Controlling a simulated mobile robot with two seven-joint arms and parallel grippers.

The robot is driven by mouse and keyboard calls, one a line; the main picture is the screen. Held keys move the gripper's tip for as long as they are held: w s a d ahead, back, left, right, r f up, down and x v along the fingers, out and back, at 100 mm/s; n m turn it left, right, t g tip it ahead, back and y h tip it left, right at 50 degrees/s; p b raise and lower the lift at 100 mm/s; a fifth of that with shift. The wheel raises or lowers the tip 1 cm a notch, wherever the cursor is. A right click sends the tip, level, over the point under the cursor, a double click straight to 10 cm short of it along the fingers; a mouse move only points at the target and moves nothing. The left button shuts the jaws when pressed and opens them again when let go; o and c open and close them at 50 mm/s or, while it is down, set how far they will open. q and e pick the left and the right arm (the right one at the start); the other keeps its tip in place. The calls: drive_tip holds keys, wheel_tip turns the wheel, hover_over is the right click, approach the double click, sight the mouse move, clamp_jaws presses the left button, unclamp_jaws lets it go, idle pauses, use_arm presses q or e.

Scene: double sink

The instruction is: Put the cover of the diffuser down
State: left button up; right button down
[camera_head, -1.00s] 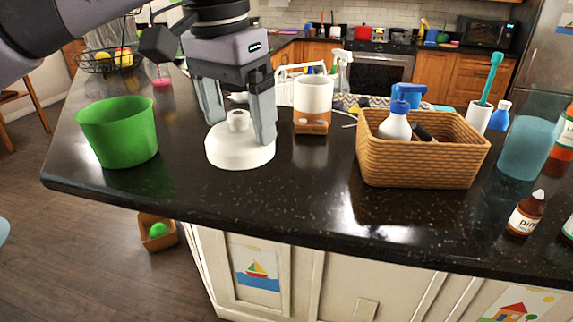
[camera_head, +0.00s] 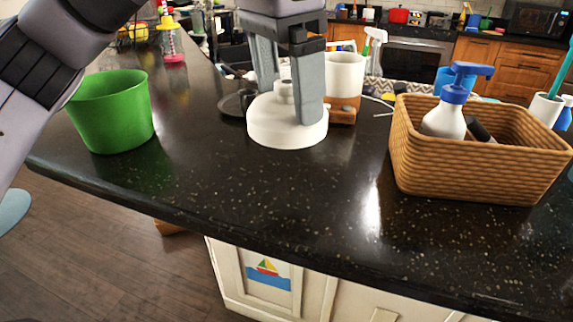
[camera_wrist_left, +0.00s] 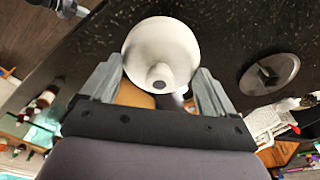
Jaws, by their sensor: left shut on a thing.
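The white round diffuser cover (camera_head: 270,128) has a small knob on top. In the left wrist view the cover (camera_wrist_left: 165,35) sits between the fingers (camera_wrist_left: 158,85). The diffuser body (camera_head: 346,72), white over a wooden base, stands close behind and right of the cover, partly hidden by the gripper.
A green bucket (camera_head: 112,112) stands left on the dark counter (camera_head: 230,185). A wicker basket (camera_head: 470,165) holding a blue-topped pump bottle (camera_head: 446,115) stands right. The counter in front of the cover is clear.

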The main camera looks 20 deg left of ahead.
use_arm(q)
wheel_tip(320, 180, down, 9)
drive_tip(key=shift+f, duration=0.2)
drive_tip(key=o, duration=0.8)
drive_tip(key=r, duration=0.8)
drive_tip(key=s+a+r+p, duration=0.1)
drive_tip(key=r, duration=0.3)
